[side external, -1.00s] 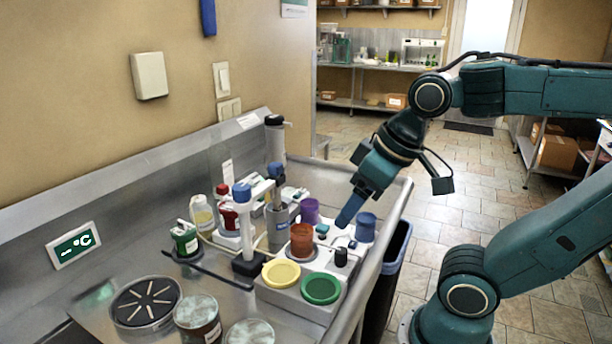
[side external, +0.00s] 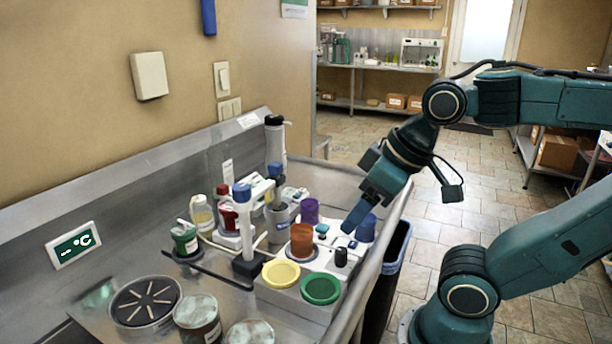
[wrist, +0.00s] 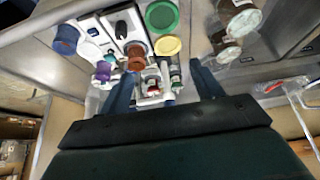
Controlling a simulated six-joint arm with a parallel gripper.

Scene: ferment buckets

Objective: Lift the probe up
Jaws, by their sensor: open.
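A blue-capped probe (side external: 275,172) appears to stand upright in a grey holder (side external: 280,228) on the bench, near a white stand with a blue top (side external: 241,194). Which upright blue-capped part is the probe is hard to be sure of. My gripper (side external: 350,225) is above the right side of the bench, pointing down and left, apart from the probe, beside a blue cup (side external: 365,228). In the wrist view my gripper (wrist: 163,90) has its two fingers spread with a gap between them. A small blue-topped part (wrist: 177,84) shows in that gap, farther off.
A grey block holds an orange-brown cup (side external: 302,240), a yellow dish (side external: 281,273), a green dish (side external: 320,288) and a black knob (side external: 341,257). A purple cup (side external: 309,211) stands behind. Bottles (side external: 203,214) and jars (side external: 198,318) crowd the left. A bin (side external: 392,265) stands off the right edge.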

